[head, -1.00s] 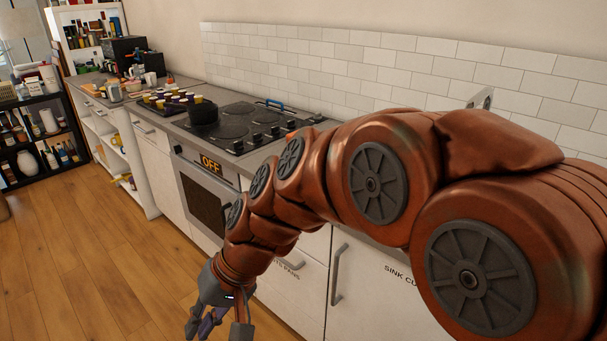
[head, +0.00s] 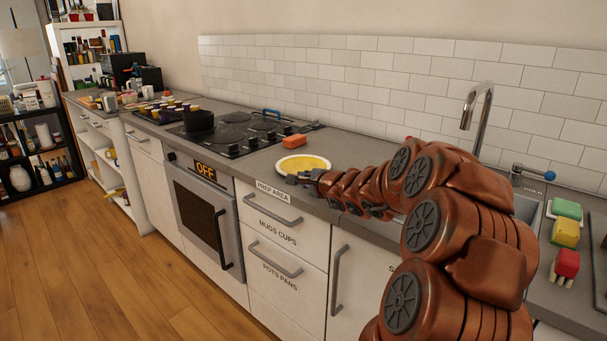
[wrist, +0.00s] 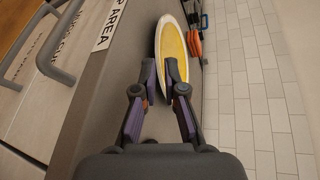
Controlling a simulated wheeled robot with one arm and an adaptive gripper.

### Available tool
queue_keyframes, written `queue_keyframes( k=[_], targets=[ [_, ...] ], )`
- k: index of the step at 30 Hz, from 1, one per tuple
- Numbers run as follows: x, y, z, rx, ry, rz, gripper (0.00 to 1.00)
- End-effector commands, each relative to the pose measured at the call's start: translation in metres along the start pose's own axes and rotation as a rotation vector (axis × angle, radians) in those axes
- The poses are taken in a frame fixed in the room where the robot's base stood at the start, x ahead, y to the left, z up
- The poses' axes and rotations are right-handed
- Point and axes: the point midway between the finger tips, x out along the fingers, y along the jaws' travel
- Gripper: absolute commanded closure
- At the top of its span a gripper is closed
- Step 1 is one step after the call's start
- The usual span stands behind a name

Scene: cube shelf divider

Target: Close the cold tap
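A tap handle with a blue end (head: 549,175) sits behind the sink at the right of the head view, beside the tall curved metal spout (head: 480,105). Its lever points left, toward the spout. I cannot tell whether water runs, as my arm hides much of the sink. My gripper (head: 289,179) is far to the left of the tap, over the counter by the yellow plate (head: 303,163). In the wrist view my gripper (wrist: 162,68) is open, with a gap between its fingers and nothing held. The plate (wrist: 173,40) lies just beyond the fingertips.
An orange block (head: 294,141) lies behind the plate, near the stove (head: 235,132). A green sponge (head: 567,209), a yellow sponge (head: 565,232) and a red brush (head: 566,264) lie right of the sink. The tiled wall (head: 400,85) bounds the counter behind.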

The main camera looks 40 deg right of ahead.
Motion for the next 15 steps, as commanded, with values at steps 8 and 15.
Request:
queue_keyframes(
  k=[8,15],
  targets=[
    [0.018,-0.001,-0.003,0.006,0.007,0.0,0.9],
    [0.03,-0.001,-0.004,0.006,0.007,-0.001,0.9]
  ],
)
